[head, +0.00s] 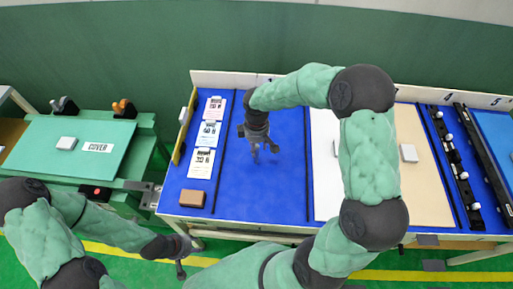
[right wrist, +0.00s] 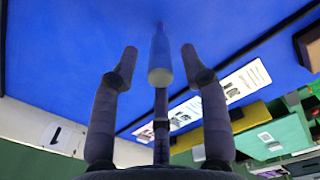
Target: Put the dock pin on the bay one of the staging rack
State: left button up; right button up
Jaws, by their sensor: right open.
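The staging rack (head: 230,180) stands ahead, with bay one as the blue section at its left under the label 1 (right wrist: 57,138). My right gripper (head: 262,150) is over bay one, pointing down. In the right wrist view its two fingers (right wrist: 160,62) are spread apart. A blue-grey cylinder, apparently the dock pin (right wrist: 160,60), is between them, with a gap on each side. Its far end is at or close to the blue surface; exact contact is unclear. In the head view I cannot make out the pin. My left gripper (head: 181,262) is low, in front of the rack's left corner; its fingers are too small to read.
Printed cards (head: 207,134) and a brown block (head: 195,198) lie along the rack's left side. A green bench with a cover plate (head: 98,148) stands to the left. My right arm hides part of the middle bays. Black rails (head: 455,165) are at right.

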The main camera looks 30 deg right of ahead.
notch_tip(320, 180, up, 10)
jog(key=p, duration=0.2)
dwell(0.3)
